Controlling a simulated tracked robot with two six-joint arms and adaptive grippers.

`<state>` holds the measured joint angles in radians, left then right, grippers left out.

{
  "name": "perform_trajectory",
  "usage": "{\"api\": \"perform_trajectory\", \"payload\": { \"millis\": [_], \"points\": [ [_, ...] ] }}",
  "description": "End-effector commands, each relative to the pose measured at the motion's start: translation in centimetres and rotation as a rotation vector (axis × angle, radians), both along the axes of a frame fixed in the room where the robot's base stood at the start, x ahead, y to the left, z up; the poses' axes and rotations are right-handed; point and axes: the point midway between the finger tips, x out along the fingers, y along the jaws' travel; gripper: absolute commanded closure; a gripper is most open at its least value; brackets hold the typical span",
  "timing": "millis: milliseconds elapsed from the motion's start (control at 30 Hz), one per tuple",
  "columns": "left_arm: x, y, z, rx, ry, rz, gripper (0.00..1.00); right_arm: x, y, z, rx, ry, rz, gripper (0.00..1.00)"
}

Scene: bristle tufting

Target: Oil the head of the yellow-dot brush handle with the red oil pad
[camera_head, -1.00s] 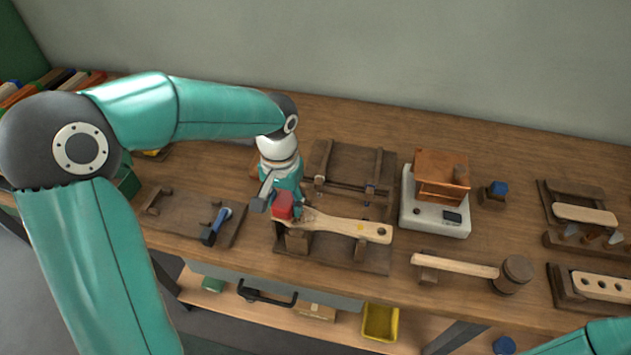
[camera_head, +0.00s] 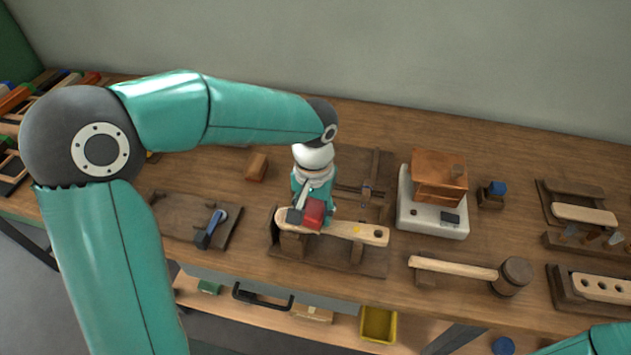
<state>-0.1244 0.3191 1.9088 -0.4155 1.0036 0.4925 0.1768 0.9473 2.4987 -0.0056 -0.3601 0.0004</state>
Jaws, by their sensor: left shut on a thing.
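The yellow-dot brush handle (camera_head: 345,230) is a pale wooden paddle lying level on a dark wooden stand (camera_head: 375,264). Its yellow dot and a dark hole are toward the right end, and its wider head is at the left. My left gripper (camera_head: 306,212) is shut on the red oil pad (camera_head: 314,213). The pad is over the head, toward its right part; I cannot tell whether it touches the wood. The gripper hides part of the head. My right gripper is out of view; only a bit of that arm shows at the lower right.
A white scale (camera_head: 432,219) bearing a wooden box stands right of the handle. A wooden mallet (camera_head: 453,268) lies in front of it. A dark board with a blue-handled tool (camera_head: 210,230) is at left. A small wooden block (camera_head: 257,167) sits behind.

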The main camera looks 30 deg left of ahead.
Motion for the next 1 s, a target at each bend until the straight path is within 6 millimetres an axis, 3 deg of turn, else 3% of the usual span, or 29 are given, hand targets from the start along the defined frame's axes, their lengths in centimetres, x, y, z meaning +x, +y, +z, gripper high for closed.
{"api": "perform_trajectory", "payload": {
  "millis": [67,600,1000],
  "points": [
    [0.0,0.1,2.1,0.0,-0.005,0.002,0.86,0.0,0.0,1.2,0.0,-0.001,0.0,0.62],
    [-0.1,0.3,6.9,-0.001,-0.001,0.006,0.86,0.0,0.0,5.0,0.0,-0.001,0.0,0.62],
    [-0.1,0.3,7.9,-0.001,-0.001,0.006,0.86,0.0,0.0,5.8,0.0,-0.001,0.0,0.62]
  ]
}}
